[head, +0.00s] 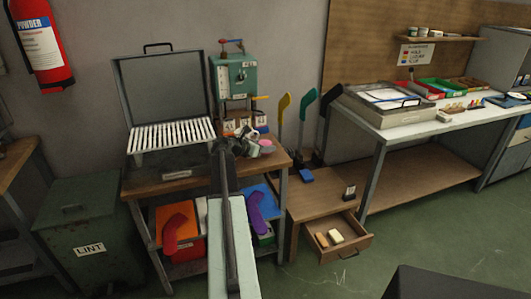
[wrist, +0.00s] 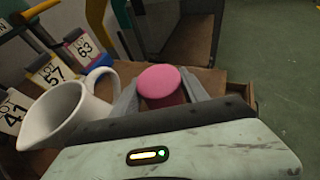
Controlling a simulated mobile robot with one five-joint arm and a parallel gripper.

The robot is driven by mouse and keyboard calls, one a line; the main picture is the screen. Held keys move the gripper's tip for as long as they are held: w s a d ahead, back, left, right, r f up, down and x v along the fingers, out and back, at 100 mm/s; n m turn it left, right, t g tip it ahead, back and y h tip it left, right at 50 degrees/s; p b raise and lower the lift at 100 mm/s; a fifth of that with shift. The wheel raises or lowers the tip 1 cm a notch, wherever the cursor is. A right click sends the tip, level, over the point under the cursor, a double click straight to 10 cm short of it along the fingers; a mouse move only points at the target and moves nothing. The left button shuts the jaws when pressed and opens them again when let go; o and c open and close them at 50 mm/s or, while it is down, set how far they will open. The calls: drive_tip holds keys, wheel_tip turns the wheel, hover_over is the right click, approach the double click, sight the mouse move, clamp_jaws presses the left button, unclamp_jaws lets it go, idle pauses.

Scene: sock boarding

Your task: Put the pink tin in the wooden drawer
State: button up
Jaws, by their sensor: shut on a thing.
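The pink tin (wrist: 160,85) is between the two fingers of my gripper (wrist: 162,92), which is shut on it. Its round pink lid faces up in the wrist view. In the head view the tin (head: 267,146) shows at the right end of the workbench top, beside my gripper (head: 259,149). I cannot tell whether it touches the bench. The wooden drawer (head: 348,249) is pulled open, low down to the right of the bench. An orange-brown block (head: 321,240) and a cream block (head: 335,237) lie inside it, with bare floor around them.
Coloured boards (head: 283,105) stand behind the drawer cabinet.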

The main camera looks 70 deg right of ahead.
drive_tip(key=shift+f+b, duration=0.3)
drive_tip(key=shift+f, duration=0.65)
drive_tip(key=shift+r, duration=0.25)
drive_tip(key=shift+f, duration=0.25)
drive_tip(key=o, duration=1.1)
drive_tip(key=shift+r, duration=0.1)
